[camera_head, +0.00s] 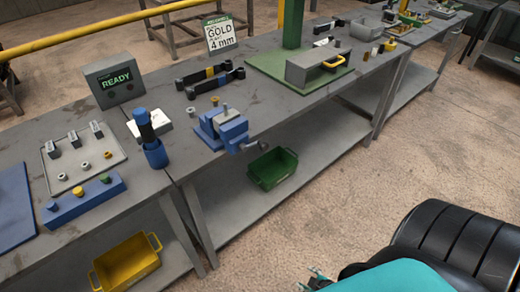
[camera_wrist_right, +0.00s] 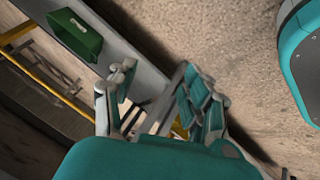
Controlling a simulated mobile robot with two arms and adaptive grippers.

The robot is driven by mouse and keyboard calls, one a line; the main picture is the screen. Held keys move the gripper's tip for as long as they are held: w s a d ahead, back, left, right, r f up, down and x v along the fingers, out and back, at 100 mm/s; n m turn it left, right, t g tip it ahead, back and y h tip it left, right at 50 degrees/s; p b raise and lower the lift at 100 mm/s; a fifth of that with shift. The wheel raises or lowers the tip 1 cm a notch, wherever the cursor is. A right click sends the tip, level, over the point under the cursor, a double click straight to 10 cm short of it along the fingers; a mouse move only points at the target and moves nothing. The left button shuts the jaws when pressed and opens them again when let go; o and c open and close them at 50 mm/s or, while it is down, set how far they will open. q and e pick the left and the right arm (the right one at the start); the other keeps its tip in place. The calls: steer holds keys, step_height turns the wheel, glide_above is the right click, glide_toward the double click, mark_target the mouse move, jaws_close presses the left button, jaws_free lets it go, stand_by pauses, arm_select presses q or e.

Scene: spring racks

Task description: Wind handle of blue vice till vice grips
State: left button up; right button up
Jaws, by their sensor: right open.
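The blue vice (camera_head: 232,131) is mounted at the front edge of the grey workbench. Its grey handle (camera_head: 254,147) sticks out past the edge on the right side. Whether its jaws hold anything is too small to tell. My right gripper (camera_head: 317,279) shows only partly at the bottom of the head view, well in front of the bench and apart from the vice. In the right wrist view my right gripper (camera_wrist_right: 160,88) is open, with nothing between its fingers. The vice does not show there. My left gripper is not in view.
A green crate (camera_head: 272,185) sits on the lower shelf; it also shows in the right wrist view (camera_wrist_right: 76,33). A yellow crate (camera_head: 127,281) is at lower left. Open floor (camera_head: 345,190) lies before the bench.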

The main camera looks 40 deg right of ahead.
steer(key=w+d+r+n+t+b, duration=0.1)
steer(key=w+d+r+n+t, duration=0.15)
steer(key=w+r, duration=0.35)
steer(key=w+d+r+n+t+b, duration=0.1)
steer(key=w+d+r+n+t, duration=0.2)
steer(key=r, duration=0.5)
steer(key=n+t+y+b, duration=0.2)
steer(key=n+t+y, duration=0.1)
steer(key=n+t, duration=0.3)
glide_toward(266, 149)
steer(key=shift+n+g, duration=0.35)
steer(key=w, duration=0.3)
steer(key=w+p, duration=0.1)
steer(key=w, duration=0.3)
steer(key=w+a+r+p, duration=0.1)
steer(key=w, duration=0.2)
steer(key=shift+w, duration=0.35)
jaws_close()
